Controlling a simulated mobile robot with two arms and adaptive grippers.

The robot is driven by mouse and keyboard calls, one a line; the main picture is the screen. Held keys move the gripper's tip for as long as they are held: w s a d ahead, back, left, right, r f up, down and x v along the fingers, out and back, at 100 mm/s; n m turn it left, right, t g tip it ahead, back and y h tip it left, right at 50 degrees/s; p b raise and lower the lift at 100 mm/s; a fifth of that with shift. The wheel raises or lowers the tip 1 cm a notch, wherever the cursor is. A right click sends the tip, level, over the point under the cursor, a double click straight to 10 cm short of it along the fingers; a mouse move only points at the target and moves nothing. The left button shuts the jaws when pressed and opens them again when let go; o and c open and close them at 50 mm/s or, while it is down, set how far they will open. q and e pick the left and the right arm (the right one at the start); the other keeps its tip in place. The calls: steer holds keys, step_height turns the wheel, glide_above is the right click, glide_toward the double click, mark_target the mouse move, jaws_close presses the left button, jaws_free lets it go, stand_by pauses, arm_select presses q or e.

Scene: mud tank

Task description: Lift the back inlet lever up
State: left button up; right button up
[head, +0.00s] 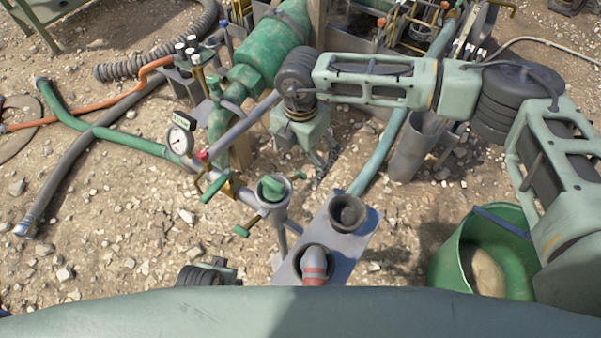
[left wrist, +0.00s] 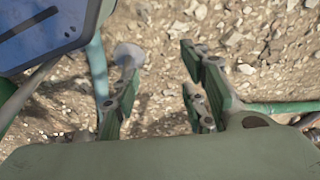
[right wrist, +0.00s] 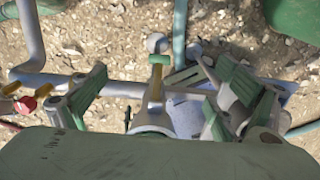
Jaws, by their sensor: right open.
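In the right wrist view a yellow lever with a green grip (right wrist: 158,60) stands between the spread fingers of my right gripper (right wrist: 165,85), with no finger seen closed on it. I cannot tell for sure whether it is the back inlet lever. In the head view my right gripper (head: 326,165) hangs beside the grey pipework, right of the green tank. Two green-handled levers show there, one below the gauge (head: 215,188) and one lower by the front pipe (head: 242,231). My left gripper (left wrist: 155,70) is open and empty above stony ground in the left wrist view.
A pressure gauge (head: 180,140) and a green tank (head: 270,55) stand left of my right arm. A grey plate with round openings (head: 340,240) lies in front. A green bucket (head: 445,255) is at right. Hoses cross the open ground at left.

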mark_target(301, 173)
step_height(301, 173, down, 4)
steer(key=shift+r+b, duration=0.1)
steer(key=shift+b, duration=1)
step_height(301, 173, down, 3)
steer(key=b, duration=0.2)
steer(key=shift+f+b, duration=0.2)
steer(key=shift+b, duration=0.1)
arm_select(q)
step_height(301, 173, up, 16)
steer(key=t, duration=0.1)
steer(key=shift+a+b, duration=0.2)
steer(key=shift+b, duration=0.1)
arm_select(e)
steer(key=shift+f, duration=0.5)
arm_select(q)
steer(key=shift+f, duration=0.1)
arm_select(e)
steer(key=shift+c, duration=0.6)
steer(key=c, duration=1.7)
steer(key=shift+f, duration=0.1)
jaws_close()
